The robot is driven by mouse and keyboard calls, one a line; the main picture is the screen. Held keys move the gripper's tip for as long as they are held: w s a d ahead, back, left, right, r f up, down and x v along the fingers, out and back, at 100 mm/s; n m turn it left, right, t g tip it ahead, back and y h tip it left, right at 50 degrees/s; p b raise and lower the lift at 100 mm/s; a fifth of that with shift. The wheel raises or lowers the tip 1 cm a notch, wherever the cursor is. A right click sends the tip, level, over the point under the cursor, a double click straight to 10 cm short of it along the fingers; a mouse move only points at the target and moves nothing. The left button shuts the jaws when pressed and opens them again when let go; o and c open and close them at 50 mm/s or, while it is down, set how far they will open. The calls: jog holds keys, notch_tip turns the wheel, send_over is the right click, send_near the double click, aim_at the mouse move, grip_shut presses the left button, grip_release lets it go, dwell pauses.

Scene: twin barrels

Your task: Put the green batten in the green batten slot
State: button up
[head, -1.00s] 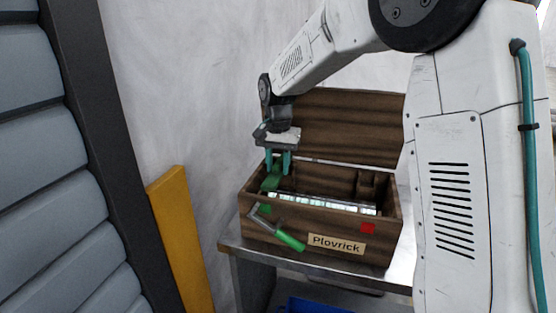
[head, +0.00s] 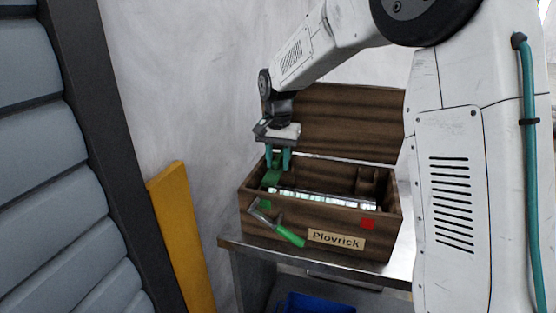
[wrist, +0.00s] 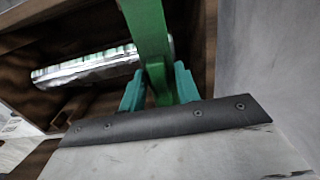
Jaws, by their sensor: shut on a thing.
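The green batten (head: 271,177) is at the left end of the open wooden box (head: 297,228), partly below its rim. My gripper (head: 278,164) is over that end of the box with its teal fingers pointing down, shut on the batten. In the wrist view the batten (wrist: 147,32) stands out between the two fingertips (wrist: 158,86). A green square (head: 265,205) marks the left of the box front. I cannot tell which part is the green batten slot; the batten's lower end is hidden.
A shiny silvery bundle (head: 325,199) lies inside the box, also in the wrist view (wrist: 88,67). The raised lid (head: 345,125) stands behind. A green-handled lever (head: 290,236), a red square (head: 368,224) and a "Plovrick" label (head: 337,240) are on the front. A yellow board (head: 182,240) stands left.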

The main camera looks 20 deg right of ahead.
aim_at(278, 185)
jog(key=shift+f, duration=2.45)
jog(key=o, duration=1.1)
jog(key=shift+c, duration=0.2)
jog(key=shift+r, duration=0.1)
notch_tip(278, 185, up, 8)
jog(key=shift+f, duration=0.2)
